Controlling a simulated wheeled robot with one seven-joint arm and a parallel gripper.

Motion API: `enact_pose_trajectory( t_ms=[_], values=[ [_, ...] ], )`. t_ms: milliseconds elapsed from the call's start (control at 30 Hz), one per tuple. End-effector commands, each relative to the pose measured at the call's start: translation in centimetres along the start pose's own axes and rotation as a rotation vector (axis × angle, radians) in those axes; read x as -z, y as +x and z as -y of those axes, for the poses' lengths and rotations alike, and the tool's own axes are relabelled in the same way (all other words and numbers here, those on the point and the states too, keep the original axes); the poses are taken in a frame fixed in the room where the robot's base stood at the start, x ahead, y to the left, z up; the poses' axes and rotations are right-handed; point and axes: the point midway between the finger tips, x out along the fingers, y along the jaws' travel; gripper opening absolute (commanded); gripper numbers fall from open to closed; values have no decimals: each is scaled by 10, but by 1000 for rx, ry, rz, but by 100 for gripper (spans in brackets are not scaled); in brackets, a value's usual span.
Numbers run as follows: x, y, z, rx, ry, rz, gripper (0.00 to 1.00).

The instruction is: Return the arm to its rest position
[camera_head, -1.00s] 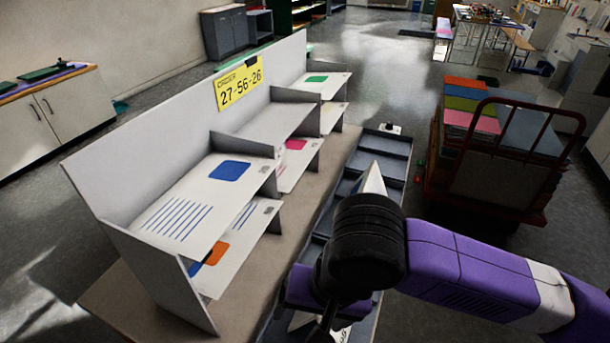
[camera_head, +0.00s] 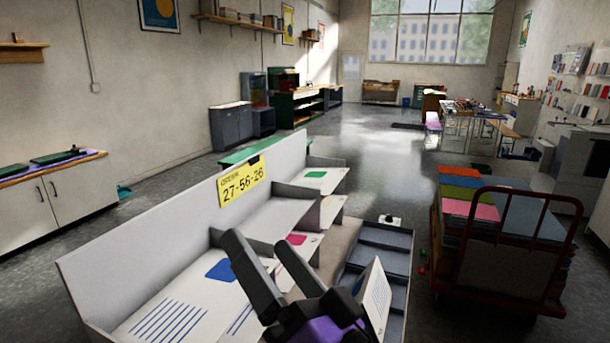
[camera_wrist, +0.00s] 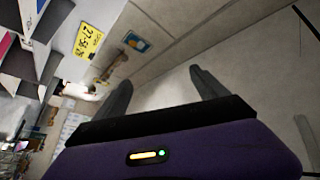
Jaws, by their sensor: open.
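My gripper (camera_head: 262,268) is raised in front of the collage rack in the head view, its two dark fingers apart and pointing up and to the left. Nothing is between the fingers. The wrist view also shows my gripper (camera_wrist: 165,85) open and empty, with wall and floor beyond it. My purple wrist shows at the bottom of the head view; the rest of my arm is out of the picture.
The white rack (camera_head: 140,255) holds printed sheets and a yellow order sign (camera_head: 241,188). A grey sectioned tray (camera_head: 385,245) with a tilted white card (camera_head: 376,297) lies right of it. A red cart (camera_head: 500,250) with coloured boards stands further right. Open floor lies beyond.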

Motion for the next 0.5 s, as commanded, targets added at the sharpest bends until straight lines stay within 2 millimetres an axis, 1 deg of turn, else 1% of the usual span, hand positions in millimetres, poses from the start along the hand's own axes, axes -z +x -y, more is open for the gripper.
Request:
enact_pose_trajectory(
  t_ms=[33,100,167,267,300,367,400,467,500],
  values=[
    [5,-12,-10,-34,-10,-60,82],
    [15,-31,-24,-85,-46,-138,82],
    [20,-49,-37,-135,-81,-195,82],
    [23,-83,-57,-227,-144,-268,82],
    [23,-97,-64,-268,-173,-289,82],
    [20,-120,-75,-328,-215,-311,82],
    [18,-136,-81,-368,-245,-321,82],
    [14,-160,-89,-428,-291,-329,82],
    [10,-176,-93,-468,-324,-327,82]
  ],
)
